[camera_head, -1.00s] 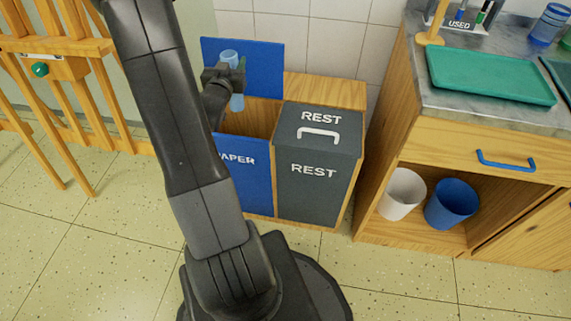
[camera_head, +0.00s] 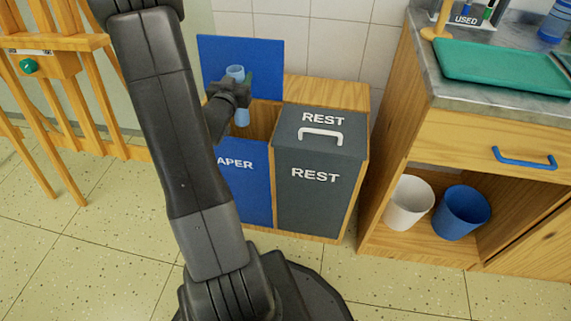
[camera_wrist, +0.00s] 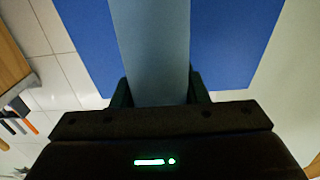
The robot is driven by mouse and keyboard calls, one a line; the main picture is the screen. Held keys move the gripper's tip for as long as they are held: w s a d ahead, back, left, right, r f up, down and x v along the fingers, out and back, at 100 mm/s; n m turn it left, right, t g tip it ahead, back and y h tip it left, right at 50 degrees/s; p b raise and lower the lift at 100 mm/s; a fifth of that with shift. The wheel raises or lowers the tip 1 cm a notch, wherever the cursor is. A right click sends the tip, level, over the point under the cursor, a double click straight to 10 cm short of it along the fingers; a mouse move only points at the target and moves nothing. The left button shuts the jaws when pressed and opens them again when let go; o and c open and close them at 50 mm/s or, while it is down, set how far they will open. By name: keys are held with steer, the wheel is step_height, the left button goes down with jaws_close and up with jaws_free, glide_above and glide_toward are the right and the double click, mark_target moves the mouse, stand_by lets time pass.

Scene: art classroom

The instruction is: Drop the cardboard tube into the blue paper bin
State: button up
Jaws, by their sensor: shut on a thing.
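The light blue cardboard tube (camera_head: 243,117) is held upright in my gripper (camera_head: 237,93). In the wrist view the tube (camera_wrist: 150,40) runs up between the two fingers (camera_wrist: 158,97), which are shut on it. The blue paper bin (camera_head: 256,190) has its blue lid (camera_head: 262,62) raised at the back and its top open. In the head view the tube's lower end appears over the bin's opening, in front of the lid; its exact height above the opening is hard to tell. My arm hides the bin's left part.
A grey REST bin (camera_head: 315,205) with a closed lid and white handle stands right of the paper bin. Further right is a wooden cabinet with a green tray (camera_head: 500,66), a white bucket (camera_head: 408,203) and a blue bucket (camera_head: 461,212). A wooden easel (camera_head: 65,95) stands left.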

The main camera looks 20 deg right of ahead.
steer(key=shift+f, duration=0.1)
steer(key=o, duration=1.2)
steer(key=shift+o, duration=0.2)
steer(key=p+v, duration=0.1)
steer(key=v, duration=1.2)
steer(key=shift+s+a, duration=0.25)
steer(key=shift+s, duration=0.1)
steer(key=b+x, duration=0.1)
steer(key=x, duration=1.3)
step_height(320, 180, up, 3)
steer(key=shift+f+p, duration=0.1)
steer(key=shift+p, duration=0.95)
steer(key=shift+r+p, duration=0.5)
steer(key=shift+r, duration=0.35)
